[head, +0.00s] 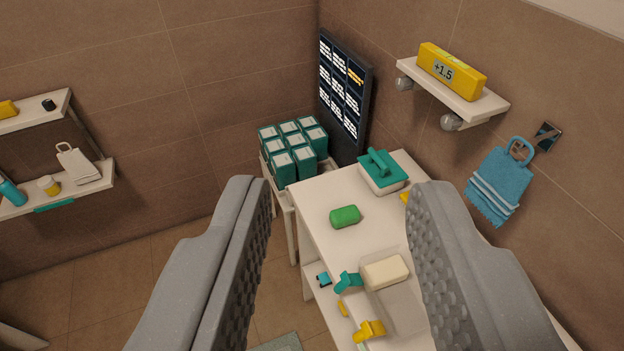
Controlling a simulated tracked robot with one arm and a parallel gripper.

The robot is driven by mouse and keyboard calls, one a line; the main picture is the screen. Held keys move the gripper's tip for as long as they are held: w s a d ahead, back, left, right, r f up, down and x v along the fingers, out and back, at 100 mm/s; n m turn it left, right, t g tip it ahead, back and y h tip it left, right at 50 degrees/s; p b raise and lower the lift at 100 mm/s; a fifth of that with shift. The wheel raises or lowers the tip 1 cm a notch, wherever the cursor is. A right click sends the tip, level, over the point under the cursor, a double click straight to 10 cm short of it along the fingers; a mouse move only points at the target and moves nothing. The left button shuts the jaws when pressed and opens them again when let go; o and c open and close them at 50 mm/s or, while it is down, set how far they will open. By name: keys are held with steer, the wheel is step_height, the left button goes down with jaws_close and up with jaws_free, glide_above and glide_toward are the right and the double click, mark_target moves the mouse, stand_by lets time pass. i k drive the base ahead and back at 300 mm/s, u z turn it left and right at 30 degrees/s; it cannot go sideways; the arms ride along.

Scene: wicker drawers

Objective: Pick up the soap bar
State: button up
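My gripper (343,190) is open, with its two grey fingers wide apart and nothing between them touching. Beyond the fingers is a white table (322,195). A rounded green bar (345,216) lies on it, apart from both fingers and seen in the gap between them. A cream rectangular block (385,272) lies nearer, in a pale shallow tray (400,304), close to the right finger in the picture. Either could be the soap bar; I cannot tell which. Part of the tray is hidden behind the right finger.
A teal-lidded box (382,171) stands at the table's back. Teal (348,282) and yellow (369,329) pieces lie by the tray. Several green boxes (292,150) stand behind left, near a dark panel (345,95). A wall shelf (452,92) and a blue towel (499,182) are at right.

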mark_target(339, 217)
steer(key=u, duration=0.3)
steer(key=i, duration=0.95)
steer(key=u, duration=0.4)
